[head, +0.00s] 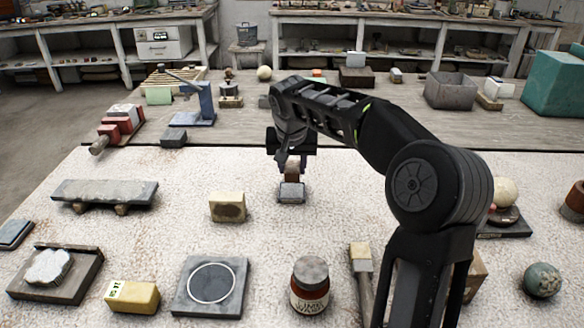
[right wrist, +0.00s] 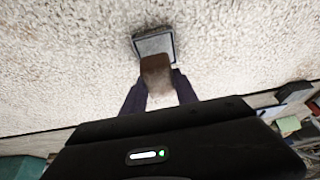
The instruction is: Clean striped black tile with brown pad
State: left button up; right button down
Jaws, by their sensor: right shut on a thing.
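My right gripper (head: 291,165) is shut on a brown pad (head: 292,170), which points down between the fingers. The pad also shows in the right wrist view (right wrist: 156,78), with the fingers on both sides of it. A small dark tile (head: 291,193) with a greyish top lies flat on the pale speckled table (head: 160,220), right at the pad's lower end. The tile shows beyond the pad in the right wrist view (right wrist: 155,44), partly covered by it. I cannot make out stripes on it, nor whether pad and tile touch. My left gripper is not in view.
A tan block with a dark face (head: 228,208) stands left of the tile. A black tile with a white ring (head: 211,286), a brown jar (head: 310,286) and a brush (head: 361,262) are nearer. A grey slab on feet (head: 105,192) lies left. Table around the tile is clear.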

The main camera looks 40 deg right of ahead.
jog(key=shift+r+p, duration=0.7)
jog(key=shift+r, duration=0.5)
